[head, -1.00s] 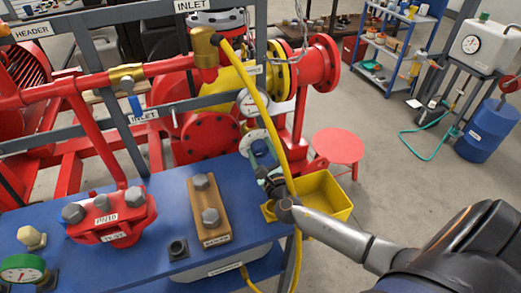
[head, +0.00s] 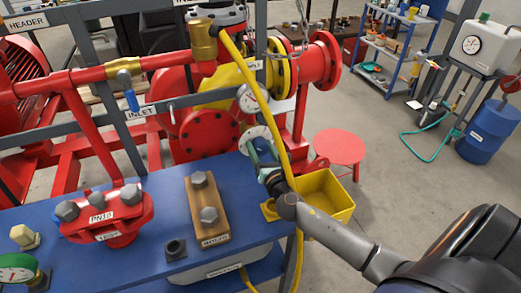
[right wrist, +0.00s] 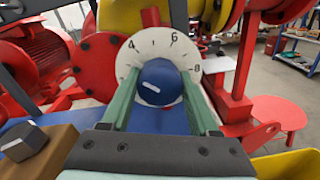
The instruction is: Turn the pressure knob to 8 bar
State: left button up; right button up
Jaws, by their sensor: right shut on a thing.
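The pressure knob (right wrist: 160,82) is round and blue with a short white mark, which lies left of the knob's middle and slants up to the left. Behind it is a white dial (right wrist: 128,62) with 4, 6 and 8 readable; its lower part is hidden. My right gripper (right wrist: 160,105) has its green fingers on both sides of the knob, shut on it. In the head view my right gripper (head: 262,155) is in front of the dial (head: 256,135) and covers much of the knob. My left gripper is not in view.
A round gauge (head: 250,98) sits just above the dial. A yellow hose (head: 272,118) hangs close beside my right gripper. A yellow bin (head: 327,195) is below right, near a red stool (head: 340,146).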

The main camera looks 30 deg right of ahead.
jog(key=m+b, duration=0.1)
jog(key=m, duration=0.3)
jog(key=shift+f+m, duration=0.1)
jog(key=shift+m, duration=0.2)
jog(key=m+b, duration=0.1)
jog(key=m, duration=0.2)
jog(key=shift+m, duration=0.3)
jog(key=m, duration=0.4)
jog(key=shift+y, duration=0.3)
jog(key=m, duration=0.3)
jog(key=shift+m, duration=0.4)
jog(key=m, duration=0.5)
jog(key=shift+r+p, duration=0.2)
jog(key=shift+p, duration=0.2)
jog(key=m+p, duration=0.1)
jog(key=m, duration=0.4)
jog(key=shift+m+y+p, duration=0.3)
jog(key=shift+m, duration=0.1)
jog(key=shift+f, duration=0.1)
jog(key=o, duration=1.4)
jog(key=shift+c, duration=0.2)
